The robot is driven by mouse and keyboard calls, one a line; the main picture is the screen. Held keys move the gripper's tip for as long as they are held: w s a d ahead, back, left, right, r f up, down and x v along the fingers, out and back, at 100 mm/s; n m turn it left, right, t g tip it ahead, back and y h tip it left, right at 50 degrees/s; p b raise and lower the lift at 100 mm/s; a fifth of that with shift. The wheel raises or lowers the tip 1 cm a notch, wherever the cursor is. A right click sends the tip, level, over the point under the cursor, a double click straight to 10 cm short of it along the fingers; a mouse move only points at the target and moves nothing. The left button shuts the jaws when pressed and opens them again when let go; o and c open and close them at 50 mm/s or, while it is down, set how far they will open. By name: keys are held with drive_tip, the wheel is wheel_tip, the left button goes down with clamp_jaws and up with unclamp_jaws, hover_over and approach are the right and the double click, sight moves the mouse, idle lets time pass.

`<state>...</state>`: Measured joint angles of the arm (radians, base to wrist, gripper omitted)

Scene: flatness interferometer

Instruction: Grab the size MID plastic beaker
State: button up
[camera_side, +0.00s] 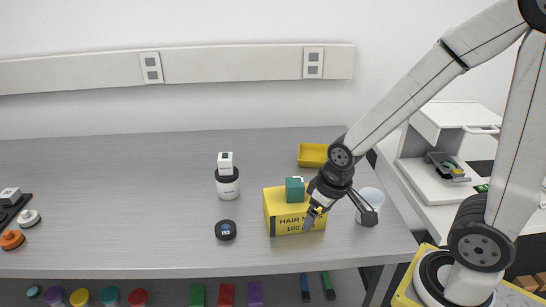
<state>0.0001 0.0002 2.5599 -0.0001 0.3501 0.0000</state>
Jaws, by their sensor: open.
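A pale, translucent plastic beaker (376,203) stands near the right end of the grey bench, just right of the yellow box. I cannot read any size mark on it, and part of it is hidden behind my gripper. My gripper (340,214) points downward with its jaws spread. One finger is in front of the right side of the yellow box, and the other overlaps the beaker in the picture. I see nothing held between the fingers. I cannot tell whether the right finger touches the beaker.
The yellow box (283,218) carries a teal block (294,190). A yellow tray (312,155) lies behind. A black-lidded white jar (228,188) and a black puck (226,230) stand left. A white instrument (440,180) is at right. The bench's middle left is clear.

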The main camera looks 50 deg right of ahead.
sight(369, 207)
drive_tip(key=s+f+n+g+h, duration=0.1)
drive_tip(key=n+g, duration=0.1)
drive_tip(key=s+d+f+n+g+h, duration=0.1)
drive_tip(key=s+f+n+g, duration=0.1)
drive_tip(key=s+d+f+n+g+h, duration=0.1)
drive_tip(key=n+h, duration=0.1)
drive_tip(key=n, duration=0.1)
drive_tip(key=shift+s+d+f+g, duration=0.2)
drive_tip(key=shift+d+f+g, duration=0.05)
drive_tip(key=shift+g, duration=0.15)
drive_tip(key=d+n+h, duration=0.1)
drive_tip(key=n+h, duration=0.1)
drive_tip(key=d+n+h, duration=0.1)
drive_tip(key=h, duration=0.1)
drive_tip(key=d+n+g+h, duration=0.1)
drive_tip(key=d+n+h, duration=0.1)
drive_tip(key=shift+w+n, duration=0.3)
drive_tip(key=shift+w, duration=0.1)
drive_tip(key=n+h, duration=0.1)
drive_tip(key=w+h, duration=0.1)
drive_tip(key=w+d+n+h, duration=0.1)
drive_tip(key=shift+r+n+t, duration=0.3)
drive_tip(key=shift+x, duration=3.45)
